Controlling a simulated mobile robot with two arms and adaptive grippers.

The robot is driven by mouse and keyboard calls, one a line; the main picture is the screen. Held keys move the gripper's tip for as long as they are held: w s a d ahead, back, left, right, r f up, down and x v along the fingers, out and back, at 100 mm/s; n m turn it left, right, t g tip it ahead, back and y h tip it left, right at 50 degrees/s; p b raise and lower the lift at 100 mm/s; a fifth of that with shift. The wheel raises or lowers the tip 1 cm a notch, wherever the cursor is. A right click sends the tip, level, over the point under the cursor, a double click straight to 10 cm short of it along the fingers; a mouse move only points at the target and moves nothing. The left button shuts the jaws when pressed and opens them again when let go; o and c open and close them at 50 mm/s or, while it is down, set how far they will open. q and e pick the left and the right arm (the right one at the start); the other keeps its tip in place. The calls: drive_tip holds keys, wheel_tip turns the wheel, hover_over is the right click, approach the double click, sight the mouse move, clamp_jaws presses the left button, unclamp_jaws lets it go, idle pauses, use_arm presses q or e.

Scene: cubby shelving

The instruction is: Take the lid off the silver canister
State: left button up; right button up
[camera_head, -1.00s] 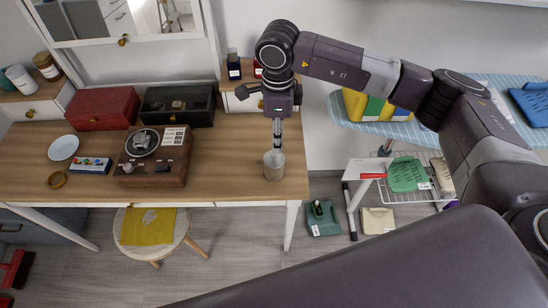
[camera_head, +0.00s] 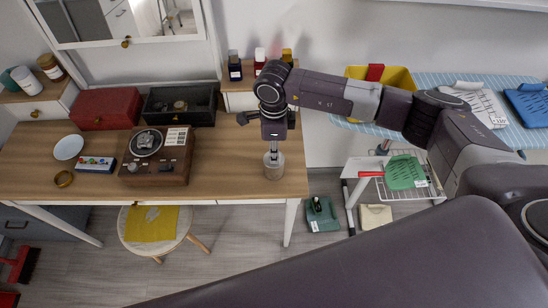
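The silver canister (camera_head: 274,171) stands upright near the right end of the wooden table. It is small, grey and cylindrical. My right gripper (camera_head: 273,153) points straight down at its top, coming from the arm that enters at the right. The fingers are seen from above, close together and overlapping the canister's top. The lid is largely hidden under the gripper, and I cannot tell whether the fingers are closed on it. My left gripper is out of view.
A brown turntable box (camera_head: 155,163) stands left of the canister, with a black case (camera_head: 180,104) and a red box (camera_head: 104,110) behind. Small bottles (camera_head: 235,67) stand on the rear drawer unit. The tabletop beside the canister is clear. A wire rack (camera_head: 405,190) is at right.

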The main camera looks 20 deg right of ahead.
clamp_jaws()
